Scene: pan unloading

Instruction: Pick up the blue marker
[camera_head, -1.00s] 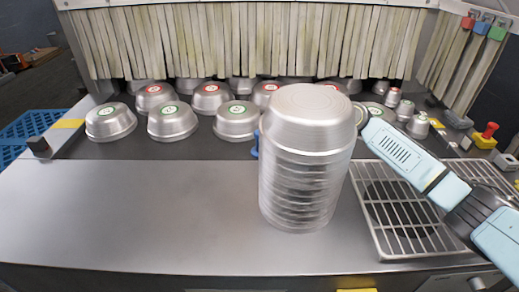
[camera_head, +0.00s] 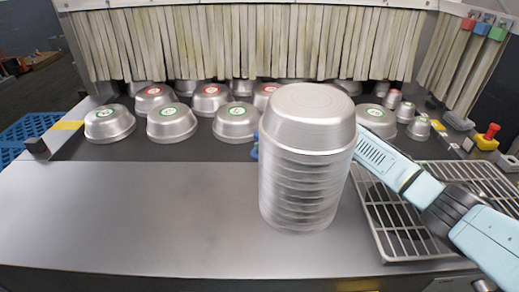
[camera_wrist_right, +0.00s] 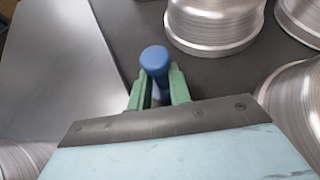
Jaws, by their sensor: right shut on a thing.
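The blue marker (camera_wrist_right: 154,61) stands between the green fingers of my right gripper (camera_wrist_right: 156,86) in the right wrist view. The fingers are shut on it, and its rounded blue end faces the camera. In the head view a small blue piece of it (camera_head: 254,149) shows at the left edge of the tall pan stack. The stack hides my right gripper there, and only my light-blue arm shows to its right. Whether the marker touches the dark surface is unclear. My left gripper is in neither view.
A tall stack of metal pans (camera_head: 300,185) stands on the steel counter (camera_head: 130,215). Several upturned pans with round labels sit behind on the dark surface. A metal grate (camera_head: 395,220) lies at the right. The counter's left part is clear.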

